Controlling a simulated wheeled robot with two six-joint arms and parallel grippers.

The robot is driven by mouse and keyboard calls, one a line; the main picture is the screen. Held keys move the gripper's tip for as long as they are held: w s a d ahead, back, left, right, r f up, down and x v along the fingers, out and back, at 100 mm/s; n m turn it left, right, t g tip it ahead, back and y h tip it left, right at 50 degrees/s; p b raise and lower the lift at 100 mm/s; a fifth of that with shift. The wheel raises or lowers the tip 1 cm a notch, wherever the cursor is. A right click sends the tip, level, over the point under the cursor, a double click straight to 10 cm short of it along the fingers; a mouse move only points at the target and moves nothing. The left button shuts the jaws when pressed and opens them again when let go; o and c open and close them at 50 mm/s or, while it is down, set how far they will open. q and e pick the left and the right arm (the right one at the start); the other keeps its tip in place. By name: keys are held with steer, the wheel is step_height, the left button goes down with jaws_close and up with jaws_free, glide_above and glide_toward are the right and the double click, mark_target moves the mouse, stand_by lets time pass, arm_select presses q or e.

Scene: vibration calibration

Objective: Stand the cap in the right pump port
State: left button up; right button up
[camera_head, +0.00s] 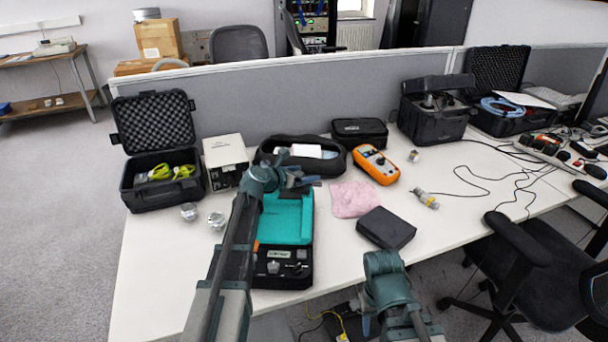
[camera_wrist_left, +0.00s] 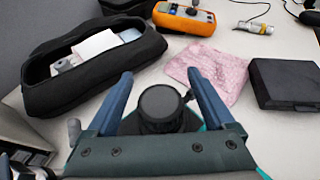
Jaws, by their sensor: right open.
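My left gripper (camera_head: 298,178) is above the back of an open teal-lined case (camera_head: 285,222). In the left wrist view its two blue fingers (camera_wrist_left: 158,76) stand apart, with a black round-topped piece (camera_wrist_left: 160,104) between them; whether they touch it is unclear. I cannot tell whether this piece is the cap. A black panel (camera_head: 283,268) with a silver knob and small fittings lies at the case's front; which fitting is the right pump port is unclear. My right gripper (camera_head: 367,325) is open, low at the table's front edge and partly hidden by its arm.
Small silver fittings (camera_head: 216,219) stand left of the case. A pink cloth (camera_head: 353,199), black box (camera_head: 386,228) and orange meter (camera_head: 376,165) lie to its right. A black pouch (camera_head: 337,163) is behind. The table's right front (camera_head: 440,240) is clear.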

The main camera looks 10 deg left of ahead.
arm_select(q)
steer(key=p+v, duration=0.5)
steer(key=v, duration=0.8)
steer(key=shift+s+a, duration=0.15)
steer(key=shift+s, duration=0.2)
steer(key=shift+r, duration=0.1)
steer(key=s+d+f+m+g+p, duration=0.2)
steer(key=s+d+m+g+p, duration=0.15)
steer(key=s+d+m, duration=0.45)
steer(key=s+d+f+m+g+p, duration=0.2)
steer(key=s+d+m+g, duration=0.3)
steer(key=d+m, duration=0.55)
steer(key=s+d+m+g+y+p, duration=0.3)
steer(key=s+m+y, duration=0.4)
steer(key=s+m, duration=0.7)
steer(key=shift+m+g+p, duration=0.45)
steer(key=shift+m+p, duration=0.25)
steer(key=shift+m, duration=0.25)
steer(key=shift+r, duration=0.1)
steer(key=shift+c, duration=0.3)
